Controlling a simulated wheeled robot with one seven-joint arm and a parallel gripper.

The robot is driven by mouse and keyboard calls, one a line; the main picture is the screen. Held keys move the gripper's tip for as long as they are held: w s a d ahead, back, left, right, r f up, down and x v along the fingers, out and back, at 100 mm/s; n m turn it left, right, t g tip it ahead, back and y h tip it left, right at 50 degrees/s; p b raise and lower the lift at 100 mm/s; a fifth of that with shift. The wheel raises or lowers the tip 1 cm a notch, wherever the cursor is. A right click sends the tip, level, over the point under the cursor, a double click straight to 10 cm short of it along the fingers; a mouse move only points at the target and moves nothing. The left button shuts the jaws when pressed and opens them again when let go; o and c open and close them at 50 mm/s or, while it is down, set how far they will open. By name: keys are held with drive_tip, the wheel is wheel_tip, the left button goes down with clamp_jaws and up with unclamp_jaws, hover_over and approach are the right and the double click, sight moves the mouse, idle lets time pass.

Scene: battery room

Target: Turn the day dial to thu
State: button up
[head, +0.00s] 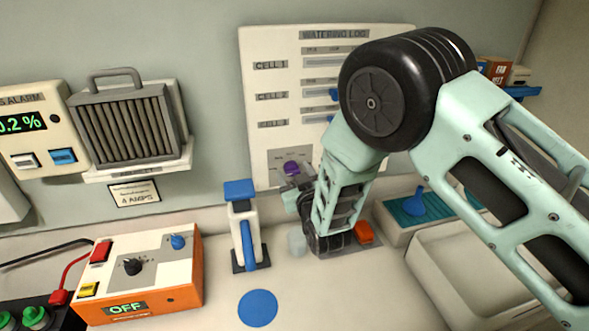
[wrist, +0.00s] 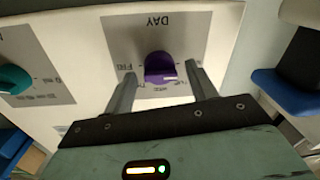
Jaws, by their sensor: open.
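The purple day dial (wrist: 160,68) is on a grey panel labelled DAY, which appears upside down in the wrist view. A pale mark shows on the knob's lower right side. FRI reads to its left and what looks like WED below; the other day labels are hidden or too small to read. My gripper (wrist: 161,76) is open, with one finger on each side of the dial; I cannot tell whether they touch it. In the head view the purple dial (head: 291,168) sits low on the watering log board, partly behind my gripper (head: 297,182).
The watering log board (head: 253,98) carries several sliders. A teal dial (wrist: 14,79) is beside the day panel. A blue and white dispenser-like object (head: 243,225) stands left of my gripper. An orange box (head: 185,285) and a basin (head: 455,285) flank the counter.

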drive_tip(key=shift+w, duration=0.1)
drive_tip(key=c, duration=1)
drive_tip(key=shift+o, duration=0.2)
